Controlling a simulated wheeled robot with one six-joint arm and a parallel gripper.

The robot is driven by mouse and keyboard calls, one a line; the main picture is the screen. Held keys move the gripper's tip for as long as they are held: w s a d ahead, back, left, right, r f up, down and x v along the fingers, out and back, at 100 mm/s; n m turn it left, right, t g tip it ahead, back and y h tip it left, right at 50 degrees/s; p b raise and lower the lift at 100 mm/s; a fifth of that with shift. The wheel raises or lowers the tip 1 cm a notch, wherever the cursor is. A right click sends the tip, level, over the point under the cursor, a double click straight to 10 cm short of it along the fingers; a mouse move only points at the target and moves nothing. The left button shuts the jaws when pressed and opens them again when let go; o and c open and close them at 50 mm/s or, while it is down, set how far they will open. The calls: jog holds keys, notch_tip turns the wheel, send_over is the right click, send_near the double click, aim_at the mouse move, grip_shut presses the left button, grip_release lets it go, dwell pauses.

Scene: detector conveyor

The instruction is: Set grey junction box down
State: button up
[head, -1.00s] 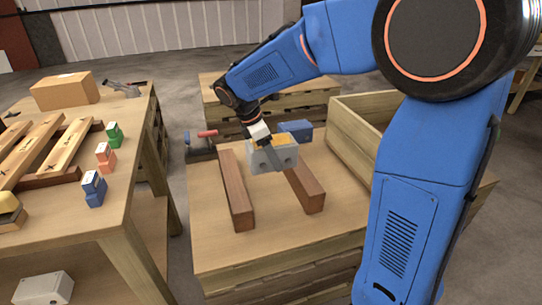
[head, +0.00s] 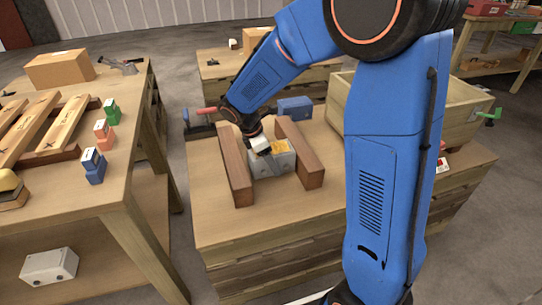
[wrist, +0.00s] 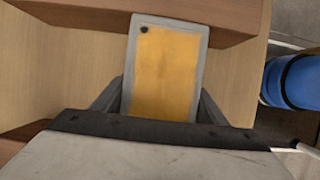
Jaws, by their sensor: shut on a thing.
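The grey junction box (head: 271,162), with a yellow-orange top, is between two brown wooden bars on the wooden pallet table in the head view. My gripper (head: 262,146) is shut on it from above. In the wrist view the box's yellow panel with a grey rim (wrist: 166,70) lies between my gripper's fingers (wrist: 160,100). The left bar (head: 236,172) and right bar (head: 300,152) flank the box. I cannot tell whether its underside touches the table.
A blue box (head: 294,108) and a red-handled clamp (head: 200,120) are at the table's back. A wooden crate (head: 440,115) stands on the right. A workbench (head: 115,165) with small coloured blocks is on the left. The table's front is clear.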

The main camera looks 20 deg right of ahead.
jog(key=shift+f, duration=1.2)
jog(key=shift+f, duration=0.1)
jog(key=o, duration=2.1)
jog(key=shift+c, duration=0.2)
jog(key=v, duration=1.2)
